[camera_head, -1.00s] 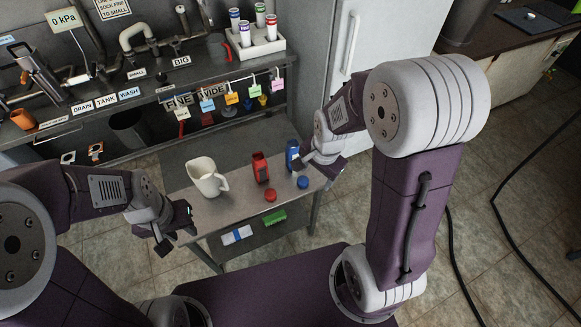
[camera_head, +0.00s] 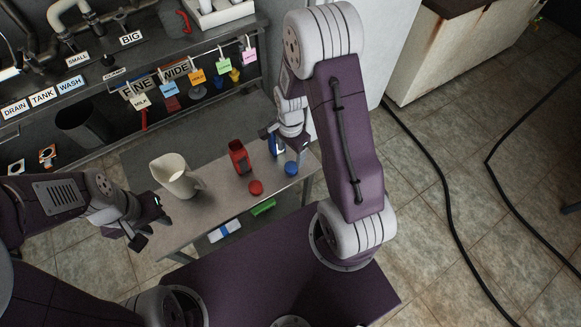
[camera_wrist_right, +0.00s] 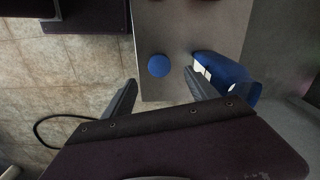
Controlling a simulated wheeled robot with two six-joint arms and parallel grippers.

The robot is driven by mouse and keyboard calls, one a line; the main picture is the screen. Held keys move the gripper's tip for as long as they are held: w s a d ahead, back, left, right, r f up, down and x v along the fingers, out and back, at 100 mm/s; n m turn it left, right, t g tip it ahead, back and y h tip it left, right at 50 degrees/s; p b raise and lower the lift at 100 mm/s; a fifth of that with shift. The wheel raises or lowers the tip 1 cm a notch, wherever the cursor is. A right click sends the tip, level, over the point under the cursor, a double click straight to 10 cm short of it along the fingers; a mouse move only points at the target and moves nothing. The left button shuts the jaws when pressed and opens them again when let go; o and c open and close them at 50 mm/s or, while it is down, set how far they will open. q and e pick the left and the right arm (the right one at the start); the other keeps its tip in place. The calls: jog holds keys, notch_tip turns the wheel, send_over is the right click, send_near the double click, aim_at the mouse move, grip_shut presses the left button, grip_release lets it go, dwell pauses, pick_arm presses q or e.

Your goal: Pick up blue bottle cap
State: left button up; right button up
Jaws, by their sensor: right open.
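The blue bottle cap (camera_head: 291,168) lies on the small metal table (camera_head: 216,208) near its right end. In the right wrist view the blue cap (camera_wrist_right: 158,66) lies ahead of the two fingers, between their lines and apart from them. My right gripper (camera_wrist_right: 160,88) is open and empty. In the head view my right gripper (camera_head: 274,134) is beside the blue bottle (camera_head: 275,146), partly covering it. The blue bottle (camera_wrist_right: 228,78) lies close to the right finger in the wrist view. My left gripper (camera_head: 150,222) is at the table's left edge; its finger opening is unclear.
A red bottle (camera_head: 239,157) and a red cap (camera_head: 256,187) stand left of the blue cap. A white pitcher (camera_head: 176,176) is at the table's left. A lower shelf holds a green block (camera_head: 263,207). A sink counter with hanging tags (camera_head: 197,77) is behind.

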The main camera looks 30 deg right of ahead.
aim_at(291, 166)
notch_tip(291, 166, down, 8)
jog(key=shift+d+r+b, duration=0.1)
jog(key=shift+r+b, duration=0.1)
jog(key=shift+b, duration=0.8)
jog(key=shift+s, duration=0.1)
jog(key=c, duration=1.4)
jog(key=shift+r, duration=0.1)
